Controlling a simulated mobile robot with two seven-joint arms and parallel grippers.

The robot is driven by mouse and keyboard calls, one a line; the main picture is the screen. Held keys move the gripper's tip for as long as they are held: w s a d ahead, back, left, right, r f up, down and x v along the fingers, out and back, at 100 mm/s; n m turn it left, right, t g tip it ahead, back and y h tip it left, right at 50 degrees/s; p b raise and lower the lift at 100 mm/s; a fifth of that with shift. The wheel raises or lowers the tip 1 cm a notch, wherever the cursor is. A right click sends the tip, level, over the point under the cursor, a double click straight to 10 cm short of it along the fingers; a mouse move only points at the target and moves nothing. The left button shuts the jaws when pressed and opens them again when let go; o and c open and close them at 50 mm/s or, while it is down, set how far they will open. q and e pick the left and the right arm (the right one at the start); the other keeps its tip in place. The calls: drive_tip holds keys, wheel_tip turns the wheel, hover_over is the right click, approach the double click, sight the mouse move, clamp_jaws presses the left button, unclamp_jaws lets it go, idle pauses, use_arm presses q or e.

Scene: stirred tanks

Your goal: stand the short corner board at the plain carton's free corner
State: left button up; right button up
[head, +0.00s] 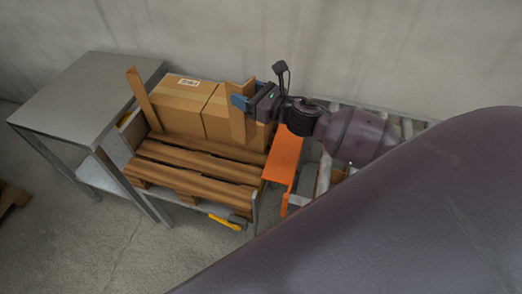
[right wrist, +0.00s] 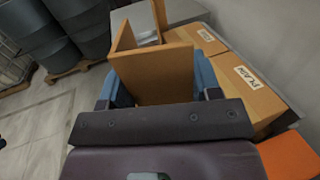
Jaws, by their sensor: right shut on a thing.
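My right gripper (head: 243,99) is shut on a brown L-shaped corner board (head: 237,122), held roughly upright at the front of the right-hand carton (head: 216,118). In the right wrist view the board (right wrist: 155,72) sits between the blue fingers of the gripper (right wrist: 158,88). There the nearer carton (right wrist: 262,102) has a label that seems to read PLAIN. I cannot tell whether the board touches the carton or the pallet. Another corner board (head: 143,97) stands, leaning a little, at the left end of the left-hand carton (head: 178,103). My left gripper is not in view.
The cartons stand at the back of a wooden pallet (head: 190,165); its front slats are bare. A grey metal table (head: 85,88) is at left. An orange panel (head: 284,155) and a roller conveyor (head: 322,180) are at right. A yellow-handled tool (head: 225,222) is below the pallet's front.

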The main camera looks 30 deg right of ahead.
drive_tip(key=w+d+n+g+y+b, duration=0.25)
drive_tip(key=w+d+y+b, duration=0.2)
drive_tip(key=d, duration=0.45)
wheel_tip(320, 180, down, 20)
drive_tip(key=d+b, duration=0.1)
drive_tip(key=b, duration=0.2)
drive_tip(key=shift+w+n, duration=0.3)
drive_tip(key=shift+n, duration=0.15)
drive_tip(key=o, duration=1.1)
drive_tip(key=shift+o, duration=0.7)
drive_tip(key=v, duration=1.1)
drive_tip(key=shift+r+p, duration=0.3)
drive_tip(key=shift+p, duration=0.1)
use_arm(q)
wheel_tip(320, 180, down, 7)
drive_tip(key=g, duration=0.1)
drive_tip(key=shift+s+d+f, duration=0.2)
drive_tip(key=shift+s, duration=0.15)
use_arm(e)
drive_tip(key=shift+s+d, duration=0.35)
